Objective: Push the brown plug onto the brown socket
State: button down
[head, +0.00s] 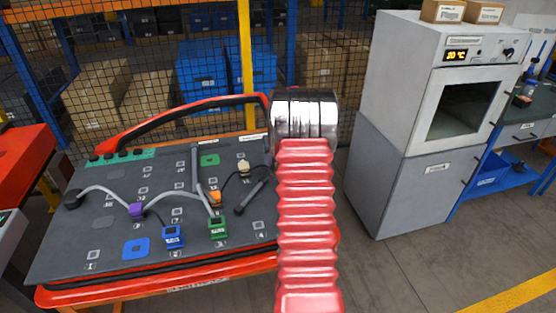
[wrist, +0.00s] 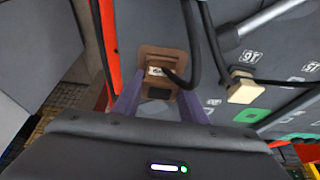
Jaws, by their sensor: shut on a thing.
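The brown plug (wrist: 178,61) shows in the wrist view between the two purple-grey fingers of my gripper (wrist: 159,88). The gripper is shut on it. A dark cable bends up from the plug, and a small white label shows on the brown part.
In the head view the board carries a purple plug (head: 136,209), a blue plug (head: 173,237), a green plug (head: 218,227) and an orange one (head: 214,197), with cables. A beige connector (wrist: 243,90) sits right of my gripper. A grey oven cabinet (head: 405,170) stands right.

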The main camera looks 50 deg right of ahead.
dwell(0.3)
jog(key=c, duration=1)
grip_release()
jog(key=v, duration=1.3)
jog(key=shift+s+r, duration=0.1)
jog(key=shift+r, duration=0.15)
